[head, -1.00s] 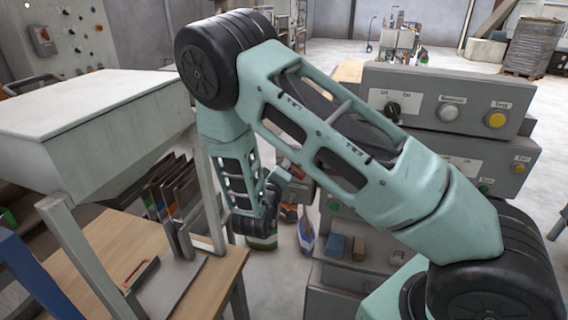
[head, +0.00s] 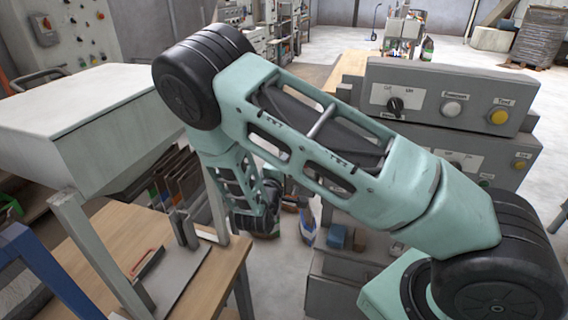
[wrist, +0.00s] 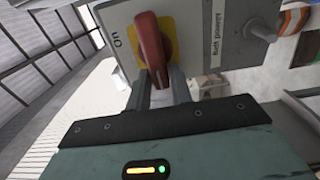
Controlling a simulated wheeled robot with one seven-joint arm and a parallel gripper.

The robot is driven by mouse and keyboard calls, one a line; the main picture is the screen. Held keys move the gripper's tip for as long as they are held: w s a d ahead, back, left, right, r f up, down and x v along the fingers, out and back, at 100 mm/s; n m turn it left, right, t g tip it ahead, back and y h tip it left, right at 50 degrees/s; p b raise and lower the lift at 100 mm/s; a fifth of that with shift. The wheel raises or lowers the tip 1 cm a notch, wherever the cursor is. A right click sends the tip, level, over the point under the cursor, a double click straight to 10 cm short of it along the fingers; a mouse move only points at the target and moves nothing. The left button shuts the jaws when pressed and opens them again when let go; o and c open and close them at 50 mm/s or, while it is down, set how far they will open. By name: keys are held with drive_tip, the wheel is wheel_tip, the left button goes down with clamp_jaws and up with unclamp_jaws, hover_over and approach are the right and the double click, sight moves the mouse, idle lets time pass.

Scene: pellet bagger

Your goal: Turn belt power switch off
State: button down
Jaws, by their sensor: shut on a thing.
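In the wrist view the belt power switch is a red rotary handle (wrist: 152,45) on a yellow plate, on the face of a grey box (wrist: 195,30). "On" is printed to the left of the handle and "Belt power" to the right. The handle runs roughly up and down in the picture, slightly tilted. My gripper (wrist: 163,82) has its two fingers at the handle's lower end and is shut on it. The fingertips are partly hidden by the handle. In the head view my own arm hides the gripper and the switch.
In the head view a grey panel (head: 440,75) with a black rotary knob (head: 395,105) and buttons stands behind my arm at right. A white-topped hopper (head: 75,100) and a wooden table (head: 115,235) are at left. Small blue and brown blocks sit on a low grey stand (head: 335,270).

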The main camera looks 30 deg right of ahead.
drive_tip(key=shift+s+d+f, duration=0.25)
drive_tip(key=shift+s+d, duration=0.05)
drive_tip(key=c, duration=1.3)
unclamp_jaws()
drive_tip(key=shift+r, duration=0.2)
drive_tip(key=shift+w+a, duration=0.1)
drive_tip(key=shift+w, duration=0.05)
drive_tip(key=b+v, duration=0.5)
drive_tip(key=v, duration=1.2)
drive_tip(key=shift+a+b, duration=0.1)
drive_tip(key=shift+b, duration=0.25)
